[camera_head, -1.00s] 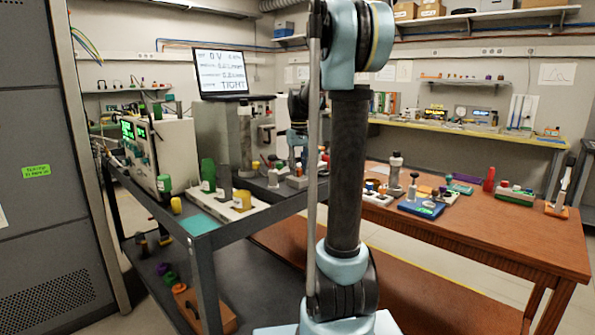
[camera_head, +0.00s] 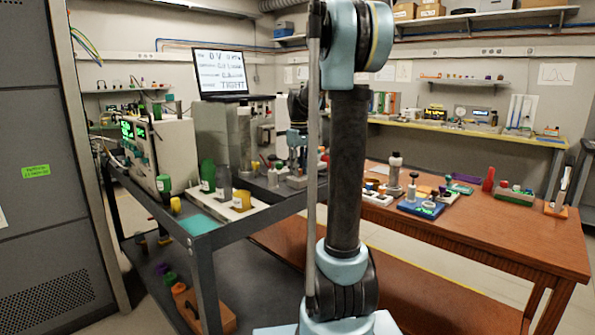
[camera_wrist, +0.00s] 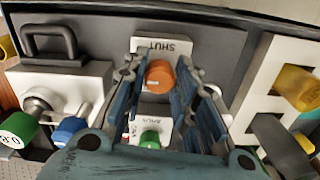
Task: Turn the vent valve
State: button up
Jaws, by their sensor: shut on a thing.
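In the wrist view an orange round knob (camera_wrist: 160,76) sits between the two fingers of my gripper (camera_wrist: 162,84). The fingers are shut on it from left and right. I take it for the vent valve's handle. A white plate (camera_wrist: 166,46) behind it reads SHUT, upside down. A small green knob (camera_wrist: 150,139) lies nearer the palm, with a partly covered label beside it. In the head view my gripper (camera_head: 296,145) is small and partly hidden behind my arm, over the far end of the dark cart; the valve cannot be made out there.
In the head view, a laptop (camera_head: 221,72) reads TIGHT, and a wooden table (camera_head: 480,240) stands right.

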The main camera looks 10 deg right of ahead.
jog(key=o, duration=1.1)
jog(key=shift+c, duration=0.2)
notch_tip(320, 180, up, 12)
jog(key=shift+f, duration=0.1)
